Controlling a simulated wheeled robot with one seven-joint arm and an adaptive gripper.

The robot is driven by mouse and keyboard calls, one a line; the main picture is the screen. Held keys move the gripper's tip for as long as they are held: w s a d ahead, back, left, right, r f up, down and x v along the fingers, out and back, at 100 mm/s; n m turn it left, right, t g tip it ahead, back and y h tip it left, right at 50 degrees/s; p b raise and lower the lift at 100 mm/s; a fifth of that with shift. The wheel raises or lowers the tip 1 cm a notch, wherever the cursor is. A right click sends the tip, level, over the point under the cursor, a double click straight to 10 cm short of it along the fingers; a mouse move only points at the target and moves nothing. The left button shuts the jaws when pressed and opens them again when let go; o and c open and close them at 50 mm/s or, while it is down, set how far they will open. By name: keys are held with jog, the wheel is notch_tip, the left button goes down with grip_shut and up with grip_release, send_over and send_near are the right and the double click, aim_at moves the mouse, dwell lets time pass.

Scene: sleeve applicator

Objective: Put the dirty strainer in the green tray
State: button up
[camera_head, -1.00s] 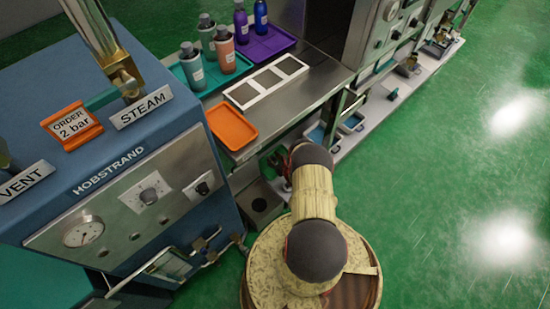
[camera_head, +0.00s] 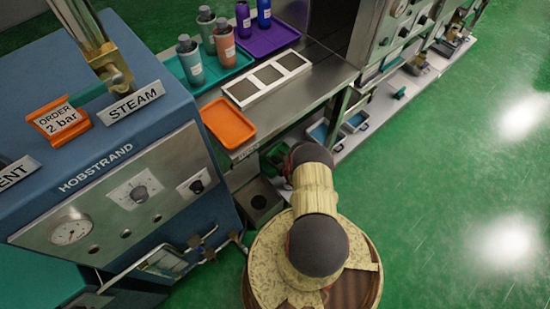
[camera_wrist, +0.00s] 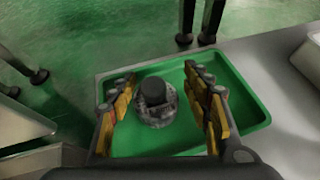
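In the wrist view, the green tray (camera_wrist: 245,105) lies below my gripper. The strainer (camera_wrist: 157,112), a speckled grey round piece with a dark cylindrical top, appears inside the tray's outline, left of its middle, and looks upright on the tray floor. My gripper (camera_wrist: 163,88) is open, with its yellow-padded fingers on either side of the strainer and a visible gap on both sides. In the head view, a green part of what looks like the same tray (camera_head: 271,162) shows beside my arm; my arm hides the gripper and the strainer there.
A blue steam machine (camera_head: 100,165) stands at left. On the counter are an orange tray (camera_head: 229,122), a white three-panel frame (camera_head: 267,78), a teal tray (camera_head: 241,62) and a purple tray (camera_head: 272,38) with bottles. Open green floor (camera_head: 450,170) lies at right.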

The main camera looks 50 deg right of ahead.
dwell(0.3)
jog(key=p+v, duration=0.5)
jog(key=v, duration=0.7)
jog(key=shift+r, duration=0.1)
